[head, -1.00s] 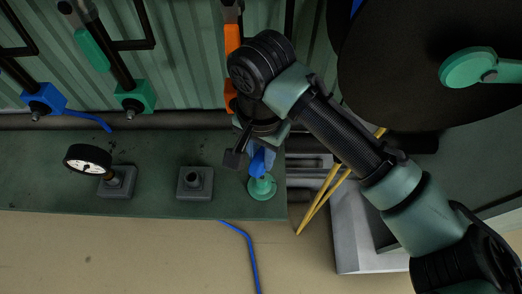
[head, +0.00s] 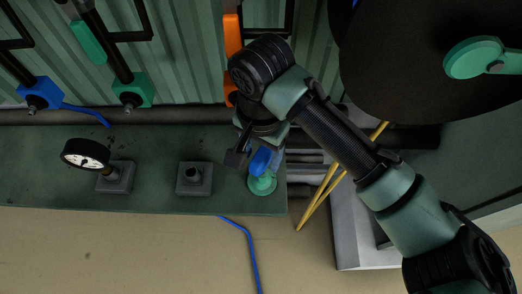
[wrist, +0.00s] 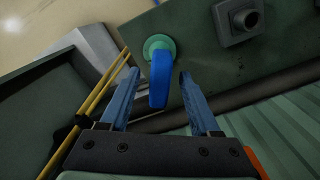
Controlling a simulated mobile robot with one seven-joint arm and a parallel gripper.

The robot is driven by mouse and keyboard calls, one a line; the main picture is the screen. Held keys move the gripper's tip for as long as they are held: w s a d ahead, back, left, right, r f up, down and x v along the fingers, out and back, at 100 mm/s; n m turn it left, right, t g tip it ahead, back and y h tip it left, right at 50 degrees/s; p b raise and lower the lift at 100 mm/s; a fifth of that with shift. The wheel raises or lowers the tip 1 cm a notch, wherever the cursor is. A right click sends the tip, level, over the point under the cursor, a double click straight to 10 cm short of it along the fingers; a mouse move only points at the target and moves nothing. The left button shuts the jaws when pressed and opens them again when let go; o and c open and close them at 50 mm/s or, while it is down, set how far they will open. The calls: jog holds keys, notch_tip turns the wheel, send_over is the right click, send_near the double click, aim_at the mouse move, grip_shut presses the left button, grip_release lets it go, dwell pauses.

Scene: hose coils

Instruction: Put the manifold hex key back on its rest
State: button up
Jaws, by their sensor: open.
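A bright blue, rounded upright piece (head: 261,161) stands over a round green base (head: 262,185) at the right end of the dark green bench. I cannot tell whether it is the hex key's handle. In the wrist view the blue piece (wrist: 159,82) stands between the two open fingers of my gripper (wrist: 159,73), with a gap on both sides. The green base (wrist: 159,46) shows beyond it. In the head view my gripper (head: 256,156) is over this end of the bench, partly hidden by my wrist. No separate rest can be made out.
A gauge (head: 87,154) and a grey square fitting (head: 195,179) stand on the bench (head: 148,195). A bent thin blue rod or line (head: 248,245) shows below its front edge. Crossed yellow bars (head: 321,195) and a large dark reel (head: 400,70) are at the right.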

notch_tip(320, 180, up, 13)
jog(key=p, duration=0.4)
dwell(0.6)
